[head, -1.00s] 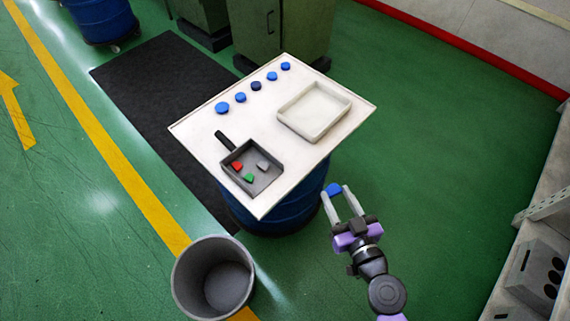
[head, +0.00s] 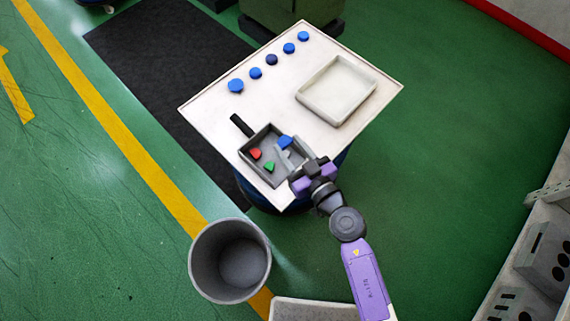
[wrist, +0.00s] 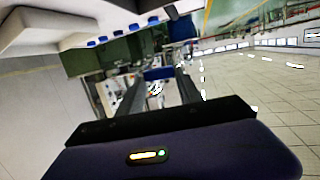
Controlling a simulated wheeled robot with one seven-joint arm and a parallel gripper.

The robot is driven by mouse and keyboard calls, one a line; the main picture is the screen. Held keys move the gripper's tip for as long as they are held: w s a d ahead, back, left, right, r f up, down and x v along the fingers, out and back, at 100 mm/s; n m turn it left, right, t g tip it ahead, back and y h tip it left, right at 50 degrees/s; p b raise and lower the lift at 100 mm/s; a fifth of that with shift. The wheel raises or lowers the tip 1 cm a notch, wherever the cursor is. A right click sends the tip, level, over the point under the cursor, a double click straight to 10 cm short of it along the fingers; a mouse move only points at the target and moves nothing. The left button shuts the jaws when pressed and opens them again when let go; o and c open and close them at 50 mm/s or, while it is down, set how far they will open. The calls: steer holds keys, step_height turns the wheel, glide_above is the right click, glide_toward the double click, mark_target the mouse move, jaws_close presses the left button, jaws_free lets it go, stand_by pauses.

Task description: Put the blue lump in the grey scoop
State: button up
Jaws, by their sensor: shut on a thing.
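The grey scoop (head: 266,142) is a dark, square, shallow pan on the white tabletop, its handle pointing to the upper left. In it lie a red lump (head: 255,153), a green lump (head: 269,167) and a pale grey lump (head: 287,154), partly hidden by my fingers. My gripper (head: 288,146) is shut on the blue lump (head: 285,142), which appears over the scoop's right side; its height above the scoop is hard to tell. In the wrist view the blue lump (wrist: 158,73) sits between the fingertips.
Several blue discs (head: 256,73) stand in a row along the table's far left edge. An empty off-white tray (head: 336,92) lies at the right of the table (head: 215,103). A grey bin (head: 230,262) stands on the floor below. The tabletop between discs and scoop is clear.

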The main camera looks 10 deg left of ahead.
step_height(320, 180, down, 12)
steer(key=b, duration=0.4)
steer(key=shift+c, duration=0.2)
steer(key=shift+f+b, duration=1.6)
steer(key=shift+f, duration=0.75)
steer(key=shift+f, duration=0.2)
steer(key=o, duration=1.3)
steer(key=shift+r, duration=0.15)
steer(key=shift+s+d+r, duration=0.1)
steer(key=shift+s+d, duration=0.05)
steer(key=shift+s, duration=0.1)
steer(key=p+v, duration=0.1)
steer(key=v, duration=1)
steer(key=shift+s+d+p, duration=0.1)
steer(key=shift+s+p, duration=0.1)
steer(key=shift+p, duration=0.15)
